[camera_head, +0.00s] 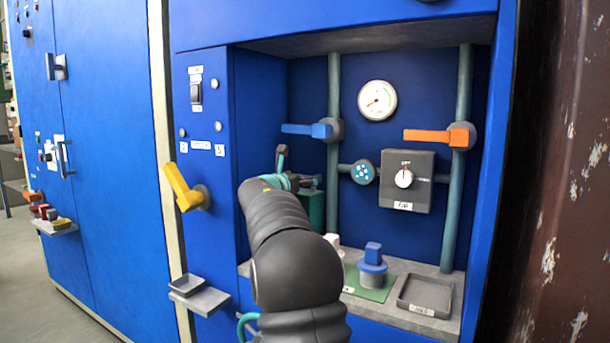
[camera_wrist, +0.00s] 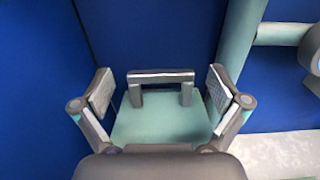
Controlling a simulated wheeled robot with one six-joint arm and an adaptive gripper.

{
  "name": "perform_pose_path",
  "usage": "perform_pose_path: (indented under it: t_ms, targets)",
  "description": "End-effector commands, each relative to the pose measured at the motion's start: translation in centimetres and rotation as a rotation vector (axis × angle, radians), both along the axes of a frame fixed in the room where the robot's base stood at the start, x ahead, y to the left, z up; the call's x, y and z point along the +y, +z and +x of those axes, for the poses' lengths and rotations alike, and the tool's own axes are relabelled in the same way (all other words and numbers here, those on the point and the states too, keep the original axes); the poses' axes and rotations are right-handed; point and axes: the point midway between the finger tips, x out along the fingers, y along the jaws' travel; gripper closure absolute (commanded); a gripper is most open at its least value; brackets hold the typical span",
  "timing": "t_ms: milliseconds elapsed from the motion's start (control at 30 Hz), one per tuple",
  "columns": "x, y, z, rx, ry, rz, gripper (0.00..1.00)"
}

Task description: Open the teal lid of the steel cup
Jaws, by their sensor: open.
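A teal panel (camera_wrist: 160,122) with a grey bar handle (camera_wrist: 160,77) at its far edge shows in the wrist view. I take it for the lid; no steel cup wall shows there. My gripper (camera_wrist: 160,92) is open, with one finger on each side of the handle and a gap to each. In the head view my gripper (camera_head: 297,172) is at the left of the recess, in front of a teal body (camera_head: 315,210). My arm hides the lower part of that body, and I cannot make out a steel cup there.
A blue-topped grey piece (camera_head: 372,266) stands on a green mat (camera_head: 382,293) beside an empty grey tray (camera_head: 428,308). A yellow lever (camera_head: 181,187) sticks out at left.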

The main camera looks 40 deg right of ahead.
Motion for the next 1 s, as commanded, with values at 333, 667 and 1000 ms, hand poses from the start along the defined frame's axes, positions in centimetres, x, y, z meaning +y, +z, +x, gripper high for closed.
perform_pose_path:
  t_ms: [333, 667, 1000]
  targets:
    - [-1.6, 0.0, 0.6, -0.001, 0.0, 0.0, 0.02]
    - [-1.5, 0.0, 0.6, -0.001, 0.0, 0.0, 0.42]
    - [-1.8, -0.1, 0.4, -0.003, -0.005, -0.004, 0.91]
